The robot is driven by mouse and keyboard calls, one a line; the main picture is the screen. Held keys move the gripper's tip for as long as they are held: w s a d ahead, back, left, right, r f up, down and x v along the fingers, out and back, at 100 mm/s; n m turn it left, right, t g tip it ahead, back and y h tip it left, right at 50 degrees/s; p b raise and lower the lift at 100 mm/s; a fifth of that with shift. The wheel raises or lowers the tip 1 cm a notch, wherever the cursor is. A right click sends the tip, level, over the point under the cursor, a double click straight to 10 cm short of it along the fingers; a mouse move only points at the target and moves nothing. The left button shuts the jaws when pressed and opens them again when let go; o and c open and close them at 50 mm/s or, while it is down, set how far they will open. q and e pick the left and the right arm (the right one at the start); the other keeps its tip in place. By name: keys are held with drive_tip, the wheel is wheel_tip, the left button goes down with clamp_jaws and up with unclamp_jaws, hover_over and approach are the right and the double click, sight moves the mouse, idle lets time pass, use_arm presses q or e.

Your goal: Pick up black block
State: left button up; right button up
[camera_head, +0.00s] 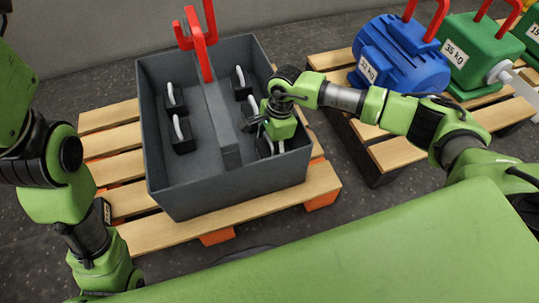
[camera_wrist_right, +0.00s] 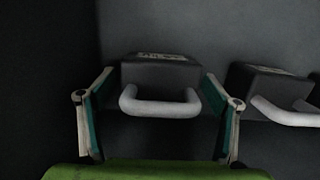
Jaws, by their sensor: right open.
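A black block (camera_wrist_right: 160,72) with a pale U-shaped handle (camera_wrist_right: 160,108) lies between the two fingers of my right gripper (camera_wrist_right: 159,80) in the right wrist view. The fingers are spread, one on each side of the block; whether they touch it is unclear. In the head view my right gripper (camera_head: 268,143) reaches down into the right compartment of the dark grey crate (camera_head: 228,192), at its front end, and hides most of this block. A second black block (camera_wrist_right: 262,85) is just right in the wrist view. My left arm shows at the left, but its gripper does not.
Other black blocks stand in the crate: two in the left compartment (camera_head: 181,137), more in the right (camera_head: 239,83). A divider (camera_head: 222,125) with a red handle (camera_head: 202,40) separates them. The crate stands on a wooden pallet (camera_head: 180,238). A blue motor (camera_head: 400,55) stands right.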

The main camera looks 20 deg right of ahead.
drive_tip(key=shift+f, duration=0.15)
drive_tip(key=c, duration=2.2)
drive_tip(key=shift+w+a+r, duration=0.15)
drive_tip(key=shift+w+r, duration=0.1)
drive_tip(key=shift+r, duration=0.05)
